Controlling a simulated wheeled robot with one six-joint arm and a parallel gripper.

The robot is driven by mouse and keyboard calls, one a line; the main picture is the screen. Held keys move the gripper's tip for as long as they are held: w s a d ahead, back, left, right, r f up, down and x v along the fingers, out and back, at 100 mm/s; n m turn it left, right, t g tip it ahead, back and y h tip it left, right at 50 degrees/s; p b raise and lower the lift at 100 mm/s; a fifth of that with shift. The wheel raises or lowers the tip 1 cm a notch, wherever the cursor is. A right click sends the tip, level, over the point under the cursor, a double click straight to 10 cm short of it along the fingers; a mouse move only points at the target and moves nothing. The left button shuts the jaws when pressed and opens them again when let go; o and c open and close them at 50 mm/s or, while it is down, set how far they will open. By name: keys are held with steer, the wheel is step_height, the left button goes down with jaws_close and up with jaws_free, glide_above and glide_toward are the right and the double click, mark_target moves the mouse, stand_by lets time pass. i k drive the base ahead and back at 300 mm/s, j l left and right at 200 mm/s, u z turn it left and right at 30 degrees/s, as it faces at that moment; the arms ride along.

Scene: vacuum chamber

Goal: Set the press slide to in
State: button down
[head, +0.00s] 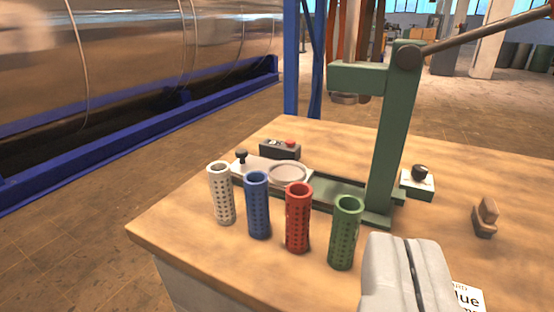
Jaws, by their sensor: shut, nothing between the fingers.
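The green press (390,130) stands on the wooden table, with a long lever rising to the upper right. Its press slide (262,172) is a pale plate with a round dish (288,174) and a dark knob (241,155) at its left end. The slide sticks out to the left along a green rail, and the dish lies left of the press head (357,78). My gripper (405,245) is shut and empty at the bottom right, in front of the press and apart from it. The tubes hide part of the slide's near side.
White (222,193), blue (257,205), red (298,218) and green (345,233) perforated tubes stand in a row before the slide. A dark box with a red button (280,149) sits behind it. A knobbed block (418,182), a brown item (486,217) and a label card (467,298) are at right.

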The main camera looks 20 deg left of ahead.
mark_target(282, 173)
steer(key=i+j, duration=0.15)
steer(key=j, duration=0.15)
steer(key=i+j, duration=0.15)
steer(key=j, duration=0.2)
steer(key=i+j, duration=0.15)
steer(key=j, duration=0.15)
steer(key=i+j, duration=0.2)
steer(key=j, duration=0.15)
